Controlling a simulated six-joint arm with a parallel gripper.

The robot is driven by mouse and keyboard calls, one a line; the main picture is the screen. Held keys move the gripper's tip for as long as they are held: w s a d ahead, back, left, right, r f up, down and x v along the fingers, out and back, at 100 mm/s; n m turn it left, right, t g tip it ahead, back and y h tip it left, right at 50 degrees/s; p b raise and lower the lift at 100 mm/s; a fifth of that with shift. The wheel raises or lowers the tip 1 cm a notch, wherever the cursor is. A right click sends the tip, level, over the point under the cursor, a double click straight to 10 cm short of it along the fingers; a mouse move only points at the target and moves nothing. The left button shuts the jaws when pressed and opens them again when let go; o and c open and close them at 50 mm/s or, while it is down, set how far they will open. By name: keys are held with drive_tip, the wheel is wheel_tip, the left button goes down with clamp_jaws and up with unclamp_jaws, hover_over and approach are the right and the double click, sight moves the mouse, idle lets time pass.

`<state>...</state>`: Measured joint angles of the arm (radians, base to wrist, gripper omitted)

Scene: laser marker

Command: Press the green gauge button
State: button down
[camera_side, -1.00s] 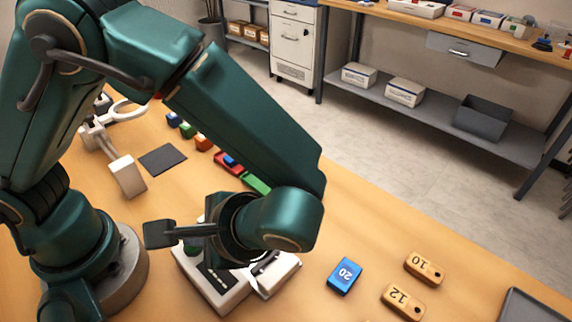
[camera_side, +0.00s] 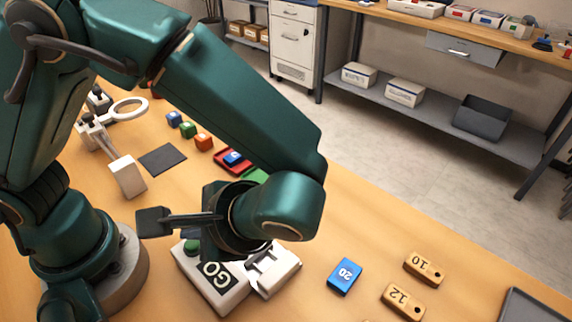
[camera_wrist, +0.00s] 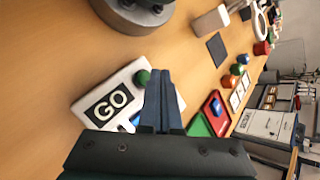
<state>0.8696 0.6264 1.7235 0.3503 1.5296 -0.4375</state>
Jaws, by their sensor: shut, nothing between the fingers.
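The white gauge (camera_side: 215,293) stands on the table below my gripper. Its dark display reads "GO" and also shows in the wrist view (camera_wrist: 112,103). The green button (camera_side: 192,246) is a round dome on the gauge beside the display. In the wrist view the green button (camera_wrist: 142,77) lies just left of my fingertips. My gripper (camera_wrist: 158,72) is shut and empty, and its fingers hide part of the gauge. In the side view its fingers are mostly hidden, and I cannot tell the exact gap to the button.
A blue block marked 20 (camera_side: 345,276) and wooden tags 10 (camera_side: 424,269) and 12 (camera_side: 403,301) lie right of the gauge. A dark pad (camera_side: 162,159) and white stand (camera_side: 127,177) are at left.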

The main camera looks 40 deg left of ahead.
wheel_tip(320, 180, up, 5)
idle(0.8)
idle(0.4)
drive_tip(key=w+a+r+n+t+h, duration=0.2)
drive_tip(key=a+r+n+t+h, duration=0.2)
drive_tip(key=h, duration=0.5)
drive_tip(key=a+n+t, duration=0.2)
drive_tip(key=t, duration=0.1)
drive_tip(key=shift+w+n+t, duration=0.3)
drive_tip(key=shift+w, duration=0.05)
